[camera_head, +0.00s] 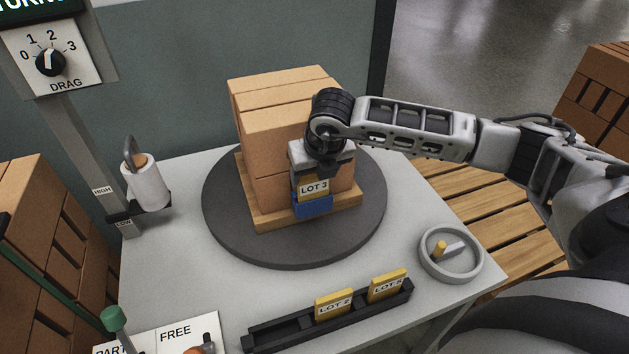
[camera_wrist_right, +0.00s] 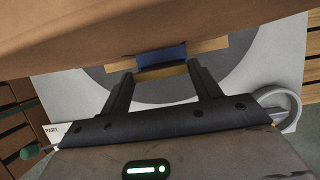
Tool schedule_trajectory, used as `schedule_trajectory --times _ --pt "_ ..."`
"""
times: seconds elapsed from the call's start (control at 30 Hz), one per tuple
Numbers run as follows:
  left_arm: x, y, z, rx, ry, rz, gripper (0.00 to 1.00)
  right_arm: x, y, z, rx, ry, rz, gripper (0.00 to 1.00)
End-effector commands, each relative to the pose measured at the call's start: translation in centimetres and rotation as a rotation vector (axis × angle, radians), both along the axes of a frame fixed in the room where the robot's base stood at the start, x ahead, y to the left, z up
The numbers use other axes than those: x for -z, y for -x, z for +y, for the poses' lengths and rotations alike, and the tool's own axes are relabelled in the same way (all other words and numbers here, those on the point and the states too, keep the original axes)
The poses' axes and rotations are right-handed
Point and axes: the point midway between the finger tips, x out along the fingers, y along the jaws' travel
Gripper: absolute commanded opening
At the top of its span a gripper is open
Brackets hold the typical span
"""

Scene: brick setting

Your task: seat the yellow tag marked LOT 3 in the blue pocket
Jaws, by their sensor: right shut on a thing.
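The yellow LOT 3 tag (camera_head: 314,188) is upright in my right gripper (camera_head: 312,178), in front of the brown box stack (camera_head: 275,130). Its lower edge meets the top of the blue pocket (camera_head: 313,207) on the stack's near side; I cannot tell whether it is inside. In the right wrist view, the tag's edge (camera_wrist_right: 160,71) shows as a yellow strip between the two dark fingers (camera_wrist_right: 162,88), with the blue pocket (camera_wrist_right: 162,54) just beyond it. My left gripper is not in view.
The stack stands on a wooden pallet on a dark turntable (camera_head: 235,235). A black rack (camera_head: 275,334) in front holds two other yellow tags. Bare table lies between turntable and rack.

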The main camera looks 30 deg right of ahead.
Motion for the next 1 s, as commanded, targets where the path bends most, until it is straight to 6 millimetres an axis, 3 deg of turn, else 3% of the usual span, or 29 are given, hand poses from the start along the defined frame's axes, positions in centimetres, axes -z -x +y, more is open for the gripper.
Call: schedule_trajectory --times 0.03,0.23,0.27,0.3,0.33,0.67,0.87,1.0 --pt "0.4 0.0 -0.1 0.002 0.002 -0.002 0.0 1.0 0.2 0.1 -0.002 -0.001 0.007 0.29" --pt "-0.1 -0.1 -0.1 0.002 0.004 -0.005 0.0 0.8 0.2 0.1 -0.002 -0.001 0.007 0.29" --pt "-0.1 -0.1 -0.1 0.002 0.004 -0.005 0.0 0.8 0.2 0.1 -0.003 -0.001 0.008 0.68" --pt "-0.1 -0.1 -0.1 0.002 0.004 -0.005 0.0 0.8 0.2 0.1 -0.003 -0.001 0.008 0.79" --pt "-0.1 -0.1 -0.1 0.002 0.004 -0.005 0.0 0.8 0.2 0.1 -0.003 0.0 0.007 0.84" --pt "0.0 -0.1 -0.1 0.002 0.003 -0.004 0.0 0.4 0.2 0.1 -0.002 -0.001 0.003 0.84" --pt "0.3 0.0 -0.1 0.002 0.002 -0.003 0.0 -2.2 1.2 0.3 -0.004 0.001 -0.001 0.84" --pt "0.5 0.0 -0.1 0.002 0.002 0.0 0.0 -5.1 2.3 0.5 -0.003 0.002 -0.003 0.84"
